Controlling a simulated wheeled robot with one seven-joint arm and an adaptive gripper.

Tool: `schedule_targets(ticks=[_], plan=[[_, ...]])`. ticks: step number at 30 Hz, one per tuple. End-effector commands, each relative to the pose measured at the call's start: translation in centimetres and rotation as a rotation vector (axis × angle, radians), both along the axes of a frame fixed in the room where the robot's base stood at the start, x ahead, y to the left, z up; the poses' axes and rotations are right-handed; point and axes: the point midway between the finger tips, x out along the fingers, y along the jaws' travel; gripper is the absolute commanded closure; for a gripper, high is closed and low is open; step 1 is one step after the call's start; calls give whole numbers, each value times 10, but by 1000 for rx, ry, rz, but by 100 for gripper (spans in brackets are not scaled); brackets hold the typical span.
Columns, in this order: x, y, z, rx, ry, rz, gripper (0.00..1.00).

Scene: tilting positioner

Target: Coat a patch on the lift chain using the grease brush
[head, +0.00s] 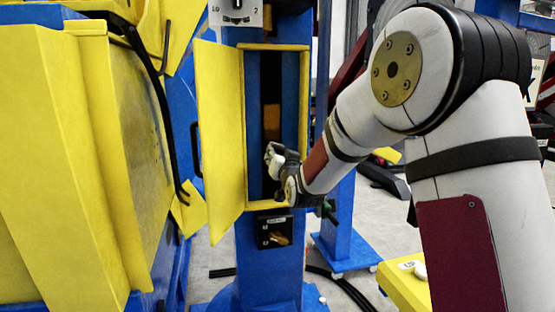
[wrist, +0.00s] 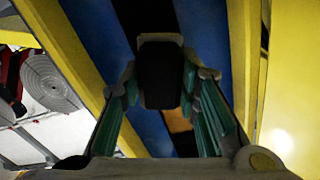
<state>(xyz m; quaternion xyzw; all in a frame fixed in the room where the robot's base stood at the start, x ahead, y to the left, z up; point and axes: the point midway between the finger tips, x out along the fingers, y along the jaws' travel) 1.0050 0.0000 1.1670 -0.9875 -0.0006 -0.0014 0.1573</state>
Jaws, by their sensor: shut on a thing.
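In the head view, my gripper (head: 274,158) is at the open front of a tall cabinet in the blue column. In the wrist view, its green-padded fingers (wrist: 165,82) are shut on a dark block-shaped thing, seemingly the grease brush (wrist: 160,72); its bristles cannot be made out. The lift chain (head: 270,78) appears as a dark vertical strip inside the cabinet, with an orange-brown patch (head: 272,122) just above my gripper. The chain (wrist: 147,15) also runs behind the brush in the wrist view. Whether brush and chain touch cannot be told.
The yellow cabinet door (head: 220,140) stands open on the left. The yellow frame (head: 304,110) bounds the opening closely on the right. A small black panel (head: 273,230) sits below. Large yellow machine parts (head: 60,150) fill the left.

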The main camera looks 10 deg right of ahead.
Motion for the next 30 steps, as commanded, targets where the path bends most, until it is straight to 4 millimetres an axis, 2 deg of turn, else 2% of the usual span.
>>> schedule_targets(ticks=[30], plan=[[17,0,0,0,-1,0,93]])
